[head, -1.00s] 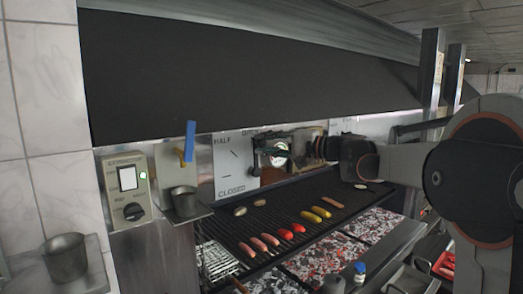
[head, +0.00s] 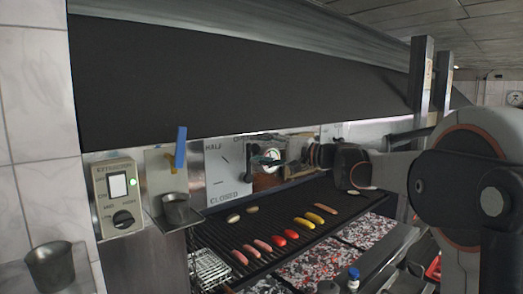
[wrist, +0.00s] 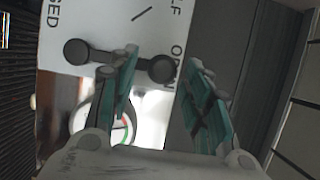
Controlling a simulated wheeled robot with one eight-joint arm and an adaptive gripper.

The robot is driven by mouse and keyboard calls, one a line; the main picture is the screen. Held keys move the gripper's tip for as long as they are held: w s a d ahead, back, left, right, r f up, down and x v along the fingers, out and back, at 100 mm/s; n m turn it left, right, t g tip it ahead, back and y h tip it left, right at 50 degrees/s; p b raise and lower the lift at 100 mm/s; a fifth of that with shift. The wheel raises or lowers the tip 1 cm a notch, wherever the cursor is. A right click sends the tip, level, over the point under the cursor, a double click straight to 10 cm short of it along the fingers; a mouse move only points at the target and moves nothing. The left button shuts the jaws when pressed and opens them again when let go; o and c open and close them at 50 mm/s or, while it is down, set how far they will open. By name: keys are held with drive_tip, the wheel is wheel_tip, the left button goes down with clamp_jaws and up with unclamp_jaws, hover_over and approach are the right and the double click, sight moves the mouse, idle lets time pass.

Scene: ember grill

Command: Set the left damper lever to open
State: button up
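The damper plate (head: 222,178) is a pale panel marked HALF, OPEN and CLOSED on the wall behind the grill. Its dark lever (head: 248,165) stands about upright from a lower pivot, knob up near the OPEN mark. In the wrist view the lever (wrist: 105,57) runs from a round pivot at left to a round knob at right, beside the word OPEN. My gripper (wrist: 165,90) is open, its teal-padded fingers spread apart with the knob seen between them. One finger overlaps the lever in that view; I see no clear contact. In the head view my gripper (head: 262,157) is just right of the lever.
The grill (head: 215,228) with sausages and vegetables lies below my arm. A round gauge (head: 271,155) is right of the plate. A dark hood (head: 230,80) hangs above. An extractor control box (head: 119,195) and a blue-handled tool (head: 181,147) are at left.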

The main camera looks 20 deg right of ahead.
drive_tip(key=shift+a, duration=0.15)
drive_tip(key=v, duration=1.2)
